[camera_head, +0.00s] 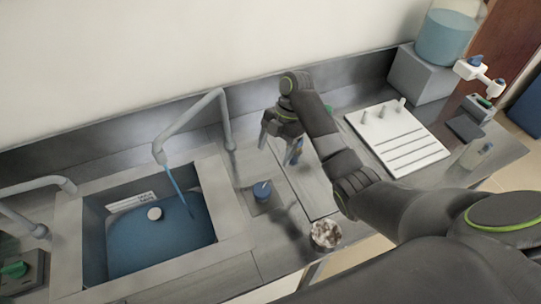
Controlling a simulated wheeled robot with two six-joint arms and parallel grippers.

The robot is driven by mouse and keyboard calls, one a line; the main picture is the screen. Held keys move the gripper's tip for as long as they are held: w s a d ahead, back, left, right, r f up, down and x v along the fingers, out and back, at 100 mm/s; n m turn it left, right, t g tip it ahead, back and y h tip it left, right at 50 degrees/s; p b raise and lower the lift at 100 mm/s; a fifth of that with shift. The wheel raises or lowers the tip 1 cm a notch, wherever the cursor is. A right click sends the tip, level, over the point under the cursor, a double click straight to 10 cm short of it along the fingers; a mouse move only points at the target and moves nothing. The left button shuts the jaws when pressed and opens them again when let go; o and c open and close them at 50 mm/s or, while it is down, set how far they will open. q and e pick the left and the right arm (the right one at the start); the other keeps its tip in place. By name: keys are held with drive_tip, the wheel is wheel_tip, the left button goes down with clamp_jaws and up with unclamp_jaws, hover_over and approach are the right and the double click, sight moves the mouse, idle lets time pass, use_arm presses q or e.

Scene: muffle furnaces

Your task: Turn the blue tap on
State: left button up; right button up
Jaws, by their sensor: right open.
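The blue tap knob (262,190) sits on the steel counter just right of the sink. A grey bent spout (192,122) reaches over the sink (231,236), and a thin blue stream (180,188) runs from its tip down into the blue water (160,243). My right gripper (279,152) is open, pointing down above the counter, behind the blue knob and apart from it in the picture. A small blue piece shows by its right finger; I cannot tell what it belongs to. My left gripper is not in view.
A second spout (38,187) and a green knob (15,269) are at the left. A white board with pegs (405,145) lies right of my right arm. A blue-filled container (445,38) stands at the back right.

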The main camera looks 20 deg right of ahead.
drive_tip(key=shift+p+v, duration=0.95)
drive_tip(key=shift+v, duration=0.85)
